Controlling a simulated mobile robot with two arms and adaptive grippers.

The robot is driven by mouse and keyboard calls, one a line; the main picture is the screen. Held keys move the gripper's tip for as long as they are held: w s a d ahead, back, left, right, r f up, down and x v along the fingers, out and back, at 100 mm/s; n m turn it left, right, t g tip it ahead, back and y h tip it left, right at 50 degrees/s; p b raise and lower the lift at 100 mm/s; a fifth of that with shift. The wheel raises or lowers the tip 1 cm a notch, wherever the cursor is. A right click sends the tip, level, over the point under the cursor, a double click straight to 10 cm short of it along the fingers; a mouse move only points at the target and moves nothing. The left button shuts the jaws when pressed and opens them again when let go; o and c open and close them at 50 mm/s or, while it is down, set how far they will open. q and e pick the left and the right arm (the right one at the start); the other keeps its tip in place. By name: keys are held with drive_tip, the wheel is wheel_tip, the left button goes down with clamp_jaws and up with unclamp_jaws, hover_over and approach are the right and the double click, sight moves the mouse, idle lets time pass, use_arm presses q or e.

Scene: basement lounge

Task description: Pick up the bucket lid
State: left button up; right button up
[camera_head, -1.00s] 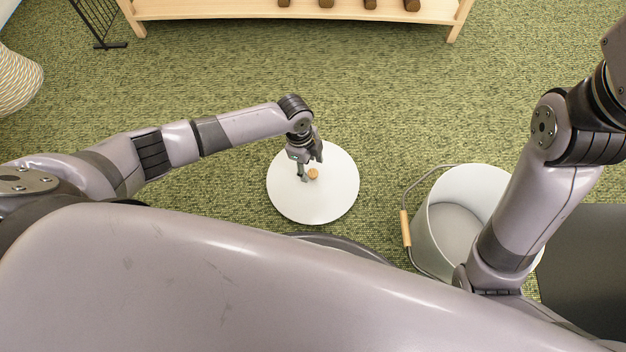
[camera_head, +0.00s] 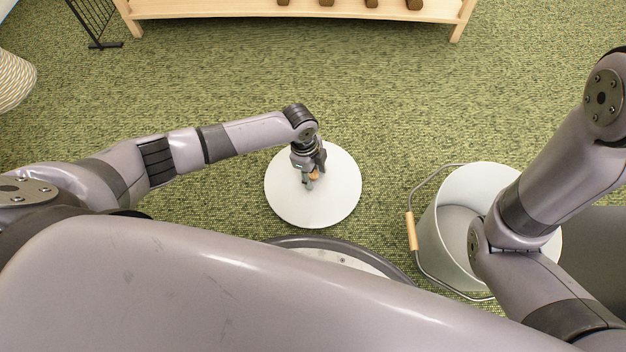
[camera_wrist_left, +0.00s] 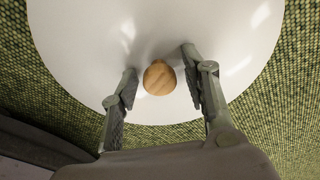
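The bucket lid (camera_head: 338,205) is a white disc lying on the green carpet in the middle of the head view. Its round wooden knob (camera_wrist_left: 159,78) shows at the lid's centre in the left wrist view. My left gripper (camera_head: 312,182) is over the lid at the knob. In the left wrist view my left gripper (camera_wrist_left: 158,88) is open, with a finger on each side of the knob and gaps between. The white bucket (camera_head: 442,240) stands upright to the right, its wire handle and wooden grip (camera_head: 411,231) hanging to the left side. My right arm crosses above the bucket; its gripper is out of view.
A light wooden shelf (camera_head: 210,10) stands at the back, with several brown feet or objects on it. A black metal rack (camera_head: 93,22) and a striped basket (camera_head: 14,80) are at the far left. The carpet between the shelf and lid is clear.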

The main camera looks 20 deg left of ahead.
use_arm(q)
clamp_jaws()
idle(0.3)
drive_tip(key=shift+r, duration=0.1)
